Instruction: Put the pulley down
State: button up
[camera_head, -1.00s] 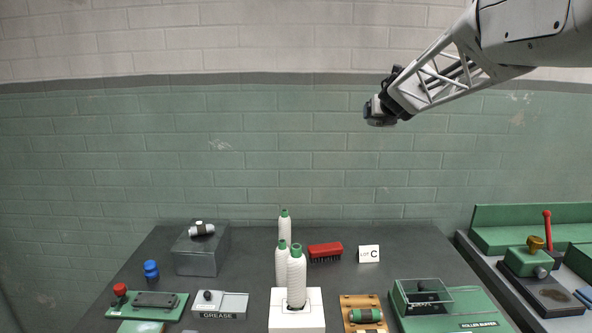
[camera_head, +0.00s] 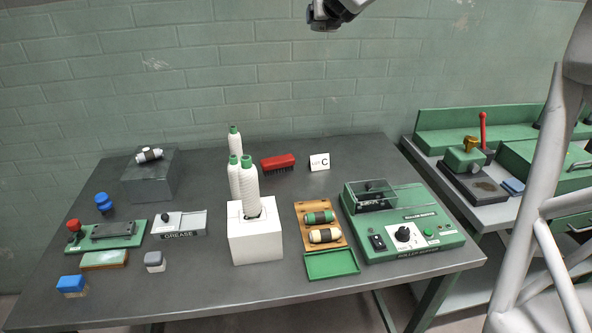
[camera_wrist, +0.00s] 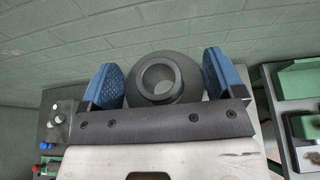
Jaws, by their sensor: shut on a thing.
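My gripper (camera_wrist: 165,72) shows in the wrist view with its two blue pads shut on a dark, round thing with a hollow grey hub, which I take to be the pulley (camera_wrist: 150,98). The pulley sits between the pads, its open end facing the camera. In the head view my gripper (camera_head: 328,14) is at the top edge, partly cut off, high in front of the green wall and well above the table. The pulley is too small and dark there to make out clearly.
The grey table (camera_head: 205,283) holds a white block (camera_head: 256,240) with tall bobbins, a wooden tray (camera_head: 338,240) of rollers, a green machine (camera_head: 420,240), a red brush (camera_head: 278,162) and a grey box (camera_head: 150,180). Its front left-centre is bare. A side bench (camera_head: 497,190) stands right.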

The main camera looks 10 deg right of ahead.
jog(key=s+a+f+m+h, duration=0.1)
jog(key=s+a+f, duration=0.2)
jog(key=s+f, duration=1.5)
jog(key=s+a+f+m+h, duration=0.1)
jog(key=s+a+f, duration=0.2)
jog(key=s+f, duration=1.5)
notch_tip(320, 180, down, 3)
jog(key=shift+s+a+r+h, duration=0.2)
jog(key=shift+s+a+h, duration=0.1)
jog(key=shift+s+a, duration=0.1)
jog(key=w+f, duration=0.1)
jog(key=w, duration=1.5)
jog(key=shift+f, duration=0.25)
jog(key=shift+f, duration=0.1)
jog(key=shift+f, duration=1.65)
jog(key=shift+f, duration=0.7)
